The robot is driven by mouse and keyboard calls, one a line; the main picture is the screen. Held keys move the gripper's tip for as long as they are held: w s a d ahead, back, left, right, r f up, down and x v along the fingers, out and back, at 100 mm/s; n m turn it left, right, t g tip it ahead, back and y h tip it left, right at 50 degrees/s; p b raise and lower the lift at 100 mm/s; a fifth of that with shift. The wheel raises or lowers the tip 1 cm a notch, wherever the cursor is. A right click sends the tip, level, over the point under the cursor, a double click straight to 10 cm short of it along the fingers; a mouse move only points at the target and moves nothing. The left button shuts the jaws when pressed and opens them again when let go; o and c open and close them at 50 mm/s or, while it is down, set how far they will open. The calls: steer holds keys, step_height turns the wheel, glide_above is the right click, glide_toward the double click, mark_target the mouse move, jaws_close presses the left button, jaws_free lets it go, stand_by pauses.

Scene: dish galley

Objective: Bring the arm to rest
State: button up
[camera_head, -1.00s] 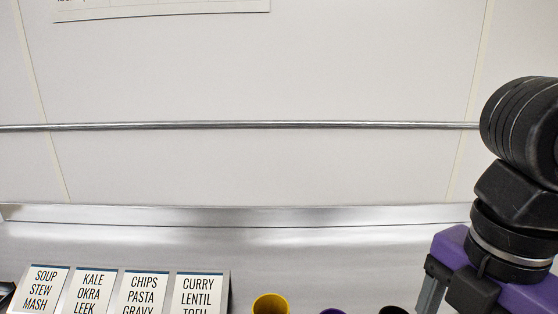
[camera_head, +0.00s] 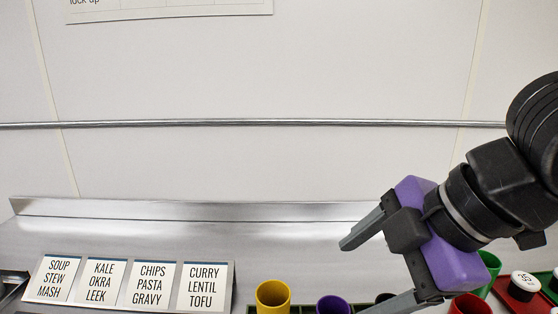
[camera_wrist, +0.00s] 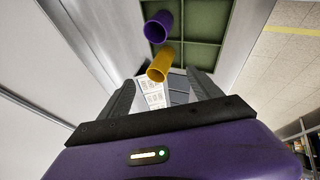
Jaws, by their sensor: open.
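My gripper (camera_head: 365,272) is at the right of the head view, purple with grey fingers spread apart. It is open, and nothing shows between the fingers. It is held in the air above the right part of the steel counter, pointing down and to the left. In the wrist view the two dark fingers (camera_wrist: 160,98) stand apart, with a yellow cup (camera_wrist: 160,66) and a purple cup (camera_wrist: 158,27) beyond them. The head view also shows the yellow cup (camera_head: 272,296) and the purple cup (camera_head: 333,304) at the bottom edge.
Four menu cards (camera_head: 130,283) stand at the lower left. A green divided tray (camera_wrist: 195,53) holds the cups. Right of my gripper are a red cup (camera_head: 470,304), a green cup (camera_head: 489,266) and a white-topped item (camera_head: 524,281). A metal rail (camera_head: 250,124) crosses the wall.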

steer(key=w+a+r+m+t+y, duration=0.25)
steer(key=r+t+y, duration=0.25)
steer(key=r, duration=0.3)
steer(key=w+a+r+m+t+y, duration=0.1)
steer(key=w+r+m+t+y, duration=0.35)
steer(key=r, duration=0.35)
steer(key=s+d+f+m+t+h+p, duration=0.25)
steer(key=d+f+m+t+h, duration=0.45)
steer(key=d+m+t+h, duration=0.6)
steer(key=s+d+f+m+g+h, duration=0.2)
steer(key=s+f+m+g+h, duration=0.45)
steer(key=f, duration=0.65)
steer(key=s+a+f+n+g+y, duration=0.1)
steer(key=s+f+n+g+y, duration=0.1)
steer(key=s+f, duration=0.7)
steer(key=s+a+f+n+g+y+p, duration=0.1)
steer(key=s+f+n+g+y, duration=0.1)
steer(key=s+f, duration=0.8)
steer(key=s+n+g, duration=0.1)
steer(key=s+n, duration=0.1)
steer(key=s, duration=0.6)
steer(key=shift+a+g+y, duration=0.15)
steer(key=shift+g+y, duration=0.15)
steer(key=shift+y, duration=0.1)
